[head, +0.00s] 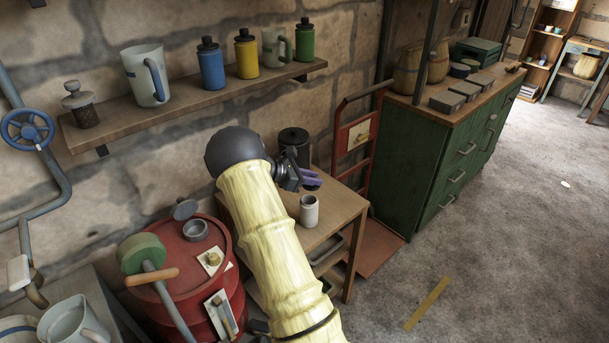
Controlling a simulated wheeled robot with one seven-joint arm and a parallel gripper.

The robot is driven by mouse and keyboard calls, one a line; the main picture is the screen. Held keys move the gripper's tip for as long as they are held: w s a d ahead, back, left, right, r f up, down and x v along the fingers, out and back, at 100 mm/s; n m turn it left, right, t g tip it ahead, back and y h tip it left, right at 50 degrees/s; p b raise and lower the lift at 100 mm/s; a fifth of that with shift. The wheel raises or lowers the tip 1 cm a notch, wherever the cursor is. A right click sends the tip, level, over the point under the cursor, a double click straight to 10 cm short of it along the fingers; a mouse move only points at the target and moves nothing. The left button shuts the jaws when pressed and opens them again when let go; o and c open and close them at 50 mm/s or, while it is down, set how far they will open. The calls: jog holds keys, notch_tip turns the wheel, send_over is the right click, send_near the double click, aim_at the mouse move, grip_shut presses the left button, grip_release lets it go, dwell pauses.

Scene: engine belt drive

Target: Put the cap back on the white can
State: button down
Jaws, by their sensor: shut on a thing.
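The white can (309,213) stands upright on the small wooden table (330,229), near its right side. Its top rim faces up and no cap shows on it. My gripper (309,181) is just above and behind the can, apart from it in the picture. It is shut on a small purple and dark thing at its fingertips. That thing is too small and too covered to tell whether it is the cap. My yellow arm hides the table's left part.
A dark lidded canister (294,140) stands behind my gripper. A red drum (172,262) with a small grey tin (195,230) is at left. A wall shelf (190,103) holds mugs and bottles. A green cabinet (409,170) stands at right; the floor in front is mostly clear.

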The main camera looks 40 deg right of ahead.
aim_at(309, 189)
jog(key=shift+d, duration=0.25)
jog(key=shift+w+f, duration=0.1)
jog(key=shift+f, duration=0.1)
jog(key=shift+w+a+f+b, duration=0.1)
jog(key=shift+w+f+b, duration=0.1)
jog(key=shift+f+b, duration=0.55)
jog(key=shift+a+f+b, duration=0.1)
jog(key=shift+f+b, duration=1.35)
jog(key=shift+f, duration=0.05)
jog(key=shift+a+p, duration=0.15)
jog(key=shift+p, duration=0.5)
jog(key=shift+f, duration=0.75)
dwell(0.3)
jog(key=c, duration=1.2)
grip_release()
